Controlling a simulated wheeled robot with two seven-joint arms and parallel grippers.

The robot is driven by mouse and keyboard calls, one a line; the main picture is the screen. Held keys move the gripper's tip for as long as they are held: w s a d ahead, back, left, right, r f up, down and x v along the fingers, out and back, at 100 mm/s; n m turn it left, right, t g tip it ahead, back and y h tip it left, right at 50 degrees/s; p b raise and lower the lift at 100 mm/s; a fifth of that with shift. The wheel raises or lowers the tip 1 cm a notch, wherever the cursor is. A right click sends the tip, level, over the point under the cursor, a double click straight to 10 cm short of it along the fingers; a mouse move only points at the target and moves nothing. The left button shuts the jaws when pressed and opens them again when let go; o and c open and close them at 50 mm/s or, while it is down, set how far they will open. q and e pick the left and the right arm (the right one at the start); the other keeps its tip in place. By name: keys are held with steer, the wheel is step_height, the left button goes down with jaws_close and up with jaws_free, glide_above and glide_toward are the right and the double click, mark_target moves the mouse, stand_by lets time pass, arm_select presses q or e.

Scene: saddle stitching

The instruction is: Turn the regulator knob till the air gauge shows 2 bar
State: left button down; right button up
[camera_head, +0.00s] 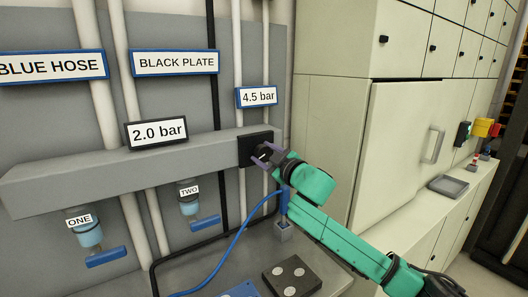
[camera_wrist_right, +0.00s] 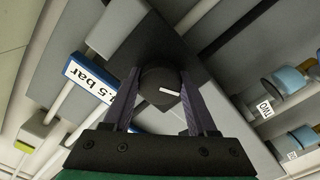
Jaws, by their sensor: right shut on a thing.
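The regulator knob (camera_wrist_right: 160,88) is round and black with a white pointer line. It sits on a square black plate (camera_head: 247,152) at the right end of a grey wall rail. My right gripper (camera_head: 264,152) is at that plate. In the right wrist view its two fingers stand on either side of the knob, shut on it. In the head view the knob is mostly hidden by the gripper. A black-framed panel reads "2.0 bar" (camera_head: 157,133), and a blue-framed one reads "4.5 bar" (camera_head: 257,97). No needle dial shows. My left gripper is not in view.
Blue-handled valves marked ONE (camera_head: 105,257) and TWO (camera_head: 205,222) hang below the grey rail (camera_head: 60,178). A blue hose (camera_head: 240,235) runs below my right arm. A black block with pale discs (camera_head: 291,276) lies on the bench. Pale cabinets (camera_head: 410,140) stand right.

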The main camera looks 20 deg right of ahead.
stand_by(0.4)
steer(key=o, duration=1.4)
steer(key=shift+c, duration=0.2)
steer(key=s+d+b, duration=0.2)
steer(key=s+b, duration=1)
steer(key=s, duration=0.2)
steer(key=shift+s, duration=0.25)
steer(key=shift+d, duration=0.1)
